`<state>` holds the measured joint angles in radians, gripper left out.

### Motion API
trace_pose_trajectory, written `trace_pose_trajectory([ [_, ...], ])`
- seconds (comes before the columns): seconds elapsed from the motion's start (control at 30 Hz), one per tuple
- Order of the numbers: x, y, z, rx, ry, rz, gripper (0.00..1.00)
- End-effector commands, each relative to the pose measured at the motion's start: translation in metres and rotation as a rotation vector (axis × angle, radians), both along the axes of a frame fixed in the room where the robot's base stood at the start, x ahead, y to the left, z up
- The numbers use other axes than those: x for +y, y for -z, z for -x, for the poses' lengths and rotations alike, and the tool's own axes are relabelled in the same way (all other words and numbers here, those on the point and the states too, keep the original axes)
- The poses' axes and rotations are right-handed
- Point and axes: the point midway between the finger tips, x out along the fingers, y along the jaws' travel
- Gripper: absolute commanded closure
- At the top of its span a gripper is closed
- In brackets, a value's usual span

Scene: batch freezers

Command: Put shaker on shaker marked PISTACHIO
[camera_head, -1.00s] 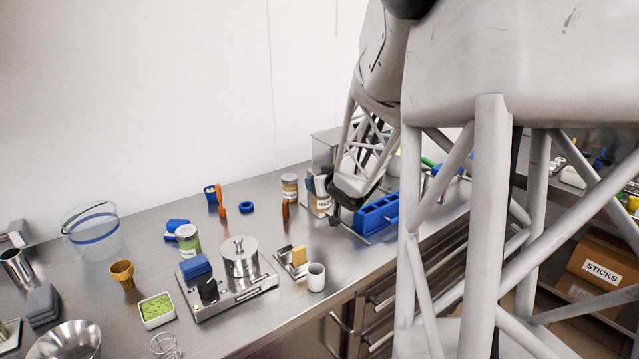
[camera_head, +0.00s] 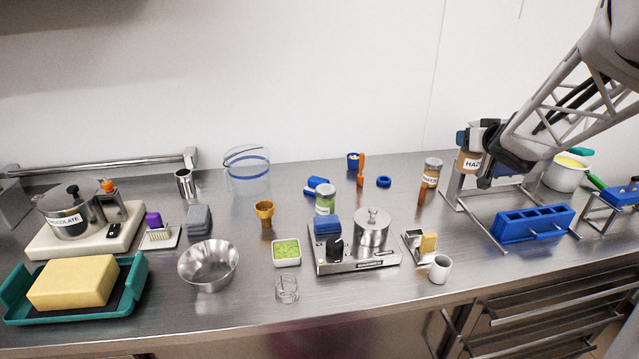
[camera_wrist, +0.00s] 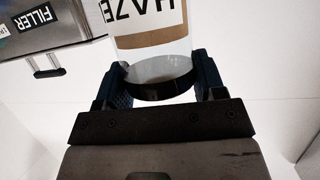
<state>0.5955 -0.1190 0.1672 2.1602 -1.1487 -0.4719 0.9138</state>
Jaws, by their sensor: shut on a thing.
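My gripper (camera_wrist: 160,78) is shut on a clear shaker with brown contents (camera_wrist: 152,48), its label partly reading HAZE. In the head view this held shaker (camera_head: 468,161) is at the right, above the back of the counter, with my gripper (camera_head: 484,152) beside it. A shaker with green contents (camera_head: 325,200) stands on the counter left of it, behind the steel machine. Its label is too small to read. Another shaker with a brown band (camera_head: 432,174) stands nearer my gripper; its label is unreadable too.
A steel machine with a lidded pot (camera_head: 371,231) and blue block (camera_head: 327,227) stands before the green shaker. Blue scoop (camera_head: 318,186), gold cup (camera_head: 264,212) and orange tool (camera_head: 361,168) are nearby. A steel frame and blue mould (camera_head: 535,226) lie below my gripper.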

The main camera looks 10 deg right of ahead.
Motion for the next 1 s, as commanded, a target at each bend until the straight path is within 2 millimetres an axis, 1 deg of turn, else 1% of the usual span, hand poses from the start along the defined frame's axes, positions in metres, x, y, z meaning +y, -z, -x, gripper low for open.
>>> trace_pose_trajectory([
  [0.03, 0.011, 0.001, -0.004, 0.002, -0.031, -0.001, 0.63],
  [0.17, 0.038, 0.0, -0.011, 0.002, -0.108, 0.0, 0.63],
  [0.27, 0.063, -0.002, -0.016, 0.002, -0.18, -0.001, 0.63],
  [0.37, 0.094, -0.003, -0.02, 0.002, -0.268, 0.0, 0.63],
  [0.4, 0.108, -0.003, -0.021, 0.003, -0.308, 0.0, 0.63],
  [0.53, 0.152, -0.003, -0.023, 0.003, -0.438, -0.001, 0.63],
  [0.6, 0.177, -0.003, -0.022, 0.003, -0.508, -0.001, 0.63],
  [0.67, 0.197, -0.003, -0.02, 0.004, -0.569, 0.0, 0.63],
  [0.8, 0.243, -0.002, -0.012, 0.002, -0.71, 0.0, 0.63],
  [0.9, 0.274, -0.001, -0.004, 0.003, -0.807, 0.0, 0.63],
  [1.0, 0.299, 0.001, 0.004, 0.003, -0.892, -0.001, 0.63],
])
